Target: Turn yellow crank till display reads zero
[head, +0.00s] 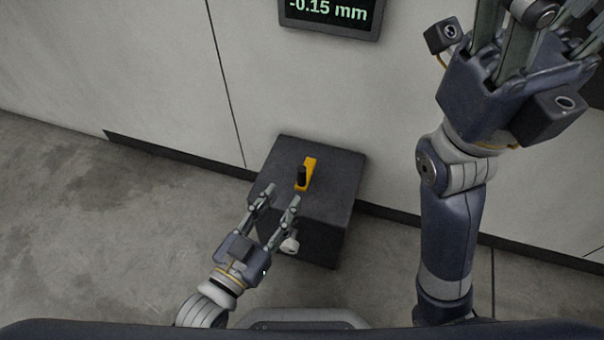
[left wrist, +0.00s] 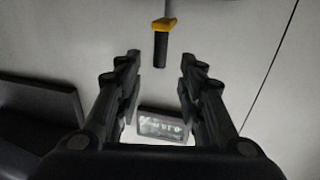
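The yellow crank (head: 309,170) sits on top of a dark box, with an upright black handle (head: 301,176) at its near end. The display (head: 330,12) on the wall reads -0.15 mm; its top is cut off. My left gripper (head: 281,193) is open and empty, its fingertips just short of the handle. In the left wrist view the crank (left wrist: 163,24) and its handle (left wrist: 160,50) show ahead, between and beyond the open fingertips.
The dark box (head: 335,190) stands on the concrete floor (head: 70,180) against a pale panelled wall (head: 120,70). A dark skirting runs along the wall's foot. The floor left of the box is clear.

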